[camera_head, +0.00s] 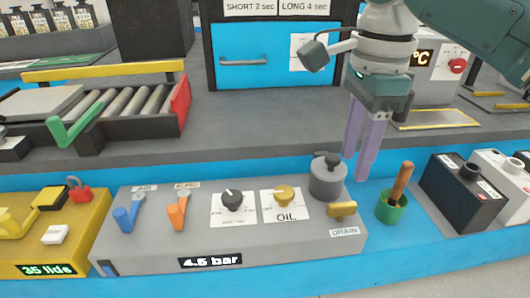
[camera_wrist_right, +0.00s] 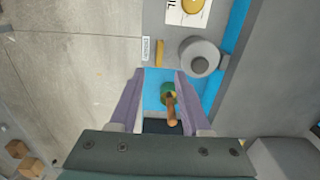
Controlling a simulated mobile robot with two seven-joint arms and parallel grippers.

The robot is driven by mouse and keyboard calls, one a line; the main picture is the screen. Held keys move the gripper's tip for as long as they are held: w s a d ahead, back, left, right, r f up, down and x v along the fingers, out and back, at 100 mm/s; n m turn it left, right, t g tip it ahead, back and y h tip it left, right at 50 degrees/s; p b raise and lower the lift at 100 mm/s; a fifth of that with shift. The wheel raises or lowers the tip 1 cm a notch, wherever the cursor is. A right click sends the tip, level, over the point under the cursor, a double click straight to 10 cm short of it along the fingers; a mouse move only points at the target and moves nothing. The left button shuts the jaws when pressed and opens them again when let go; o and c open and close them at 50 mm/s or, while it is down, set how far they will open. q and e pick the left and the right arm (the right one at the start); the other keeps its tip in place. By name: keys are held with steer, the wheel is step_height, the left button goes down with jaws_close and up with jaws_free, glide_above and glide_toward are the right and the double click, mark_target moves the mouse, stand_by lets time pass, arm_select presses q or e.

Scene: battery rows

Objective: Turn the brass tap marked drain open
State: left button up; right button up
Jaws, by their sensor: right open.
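The brass tap (camera_head: 343,210) sits at the right end of the grey panel (camera_head: 270,246), just above the label DRAIN (camera_head: 345,231). Its handle lies roughly level, along the panel's width. In the right wrist view the brass tap (camera_wrist_right: 160,53) is a short bar beside the DRAIN label, beyond my fingertips. My right gripper (camera_head: 366,180) points down behind and to the right of the tap, with its purple fingers apart and nothing between them. It also shows in the wrist view (camera_wrist_right: 159,73). My left gripper is not in view.
A grey lidded pot (camera_head: 326,182) stands close behind the tap. A green cup (camera_head: 391,210) with a wooden-handled tool (camera_head: 401,181) stands to its right. The panel also has a blue AIR lever (camera_head: 126,216), an orange lever (camera_head: 176,213) and OIL knob (camera_head: 285,193). Black battery (camera_head: 462,190) stands farther right.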

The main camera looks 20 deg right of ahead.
mark_target(343, 204)
step_height(343, 204, down, 10)
steer(key=b, duration=0.3)
steer(key=shift+s+r, duration=0.1)
jaws_close()
stand_by(0.5)
